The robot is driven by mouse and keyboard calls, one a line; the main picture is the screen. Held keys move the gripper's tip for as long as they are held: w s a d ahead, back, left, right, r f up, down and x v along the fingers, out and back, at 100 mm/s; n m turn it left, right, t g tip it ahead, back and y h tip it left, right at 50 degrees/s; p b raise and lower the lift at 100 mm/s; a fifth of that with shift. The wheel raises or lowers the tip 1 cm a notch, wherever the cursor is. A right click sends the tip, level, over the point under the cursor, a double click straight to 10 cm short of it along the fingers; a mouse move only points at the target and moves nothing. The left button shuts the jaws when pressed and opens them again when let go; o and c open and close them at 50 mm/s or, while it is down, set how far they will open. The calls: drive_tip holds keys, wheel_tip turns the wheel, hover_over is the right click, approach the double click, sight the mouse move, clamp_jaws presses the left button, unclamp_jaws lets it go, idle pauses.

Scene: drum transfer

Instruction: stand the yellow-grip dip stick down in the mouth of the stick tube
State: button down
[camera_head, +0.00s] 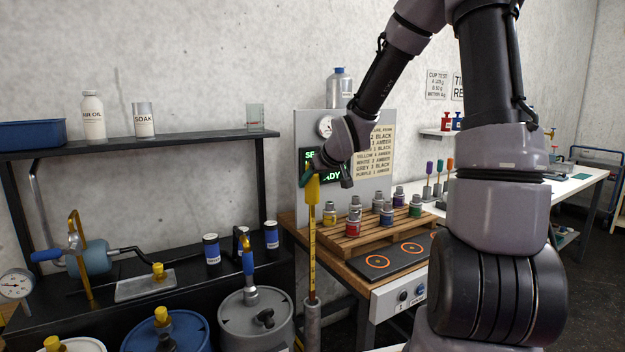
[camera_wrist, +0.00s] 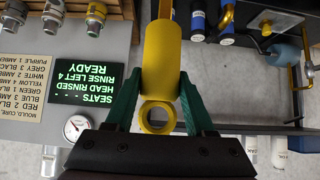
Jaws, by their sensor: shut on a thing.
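The yellow-grip dip stick (camera_head: 312,240) hangs upright below my gripper (camera_head: 314,174) in the head view. My gripper is shut on its yellow grip. In the wrist view, the green fingers of my gripper (camera_wrist: 162,105) are on either side of the yellow grip (camera_wrist: 163,60), and a yellow ring shows at its near end. The stick tube (camera_head: 312,328) is a grey upright pipe at the bottom of the head view. The stick's dark lower end lines up with the tube's mouth there. I cannot tell whether it is inside or just above or in front.
A grey drum (camera_head: 256,318) with a blue-handled tap stands left of the tube, and a blue drum (camera_head: 166,334) is farther left. A wooden bench (camera_head: 352,262) with small jars and a black ringed plate (camera_head: 392,256) is to the right. A black shelf (camera_head: 190,138) runs along the wall.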

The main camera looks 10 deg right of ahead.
sight(313, 284)
drive_tip(key=shift+f, duration=2.05)
drive_tip(key=shift+f, duration=15.1)
drive_tip(key=shift+f, duration=0.5)
drive_tip(key=shift+c, duration=0.9)
unclamp_jaws()
